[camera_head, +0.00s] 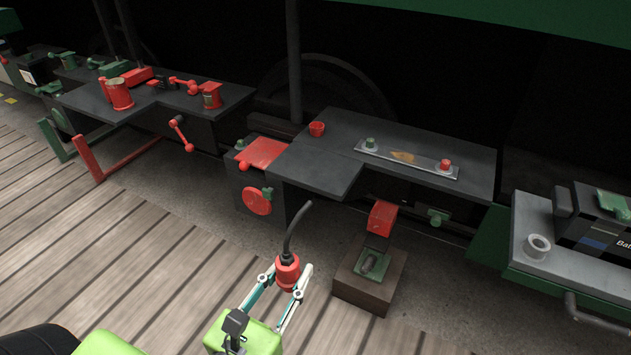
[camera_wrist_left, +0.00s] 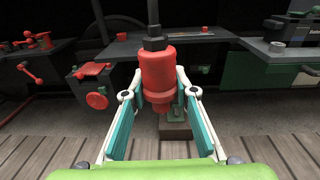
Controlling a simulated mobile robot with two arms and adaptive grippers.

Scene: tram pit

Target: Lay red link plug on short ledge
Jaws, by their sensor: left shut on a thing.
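The red link plug (camera_head: 288,272) is a red cylinder with a black cable rising from its top. My left gripper (camera_head: 290,280) is shut on it, with one finger on each side, and holds it upright in front of the dark ledge (camera_head: 312,170). The plug (camera_wrist_left: 157,75) fills the middle of the left wrist view, between the fingertips (camera_wrist_left: 159,92). The dark ledge projects forward from a longer dark bench top and its near part looks bare. I cannot tell for sure that it is the short ledge. My right gripper is not in view.
A red cup (camera_head: 317,128) and a metal bar (camera_head: 406,158) with knobs sit on the bench behind. A brown block (camera_head: 371,284) with a green top stands below right. A red-topped box (camera_head: 262,152) adjoins the ledge. Wooden planks (camera_head: 130,250) lie clear on the left.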

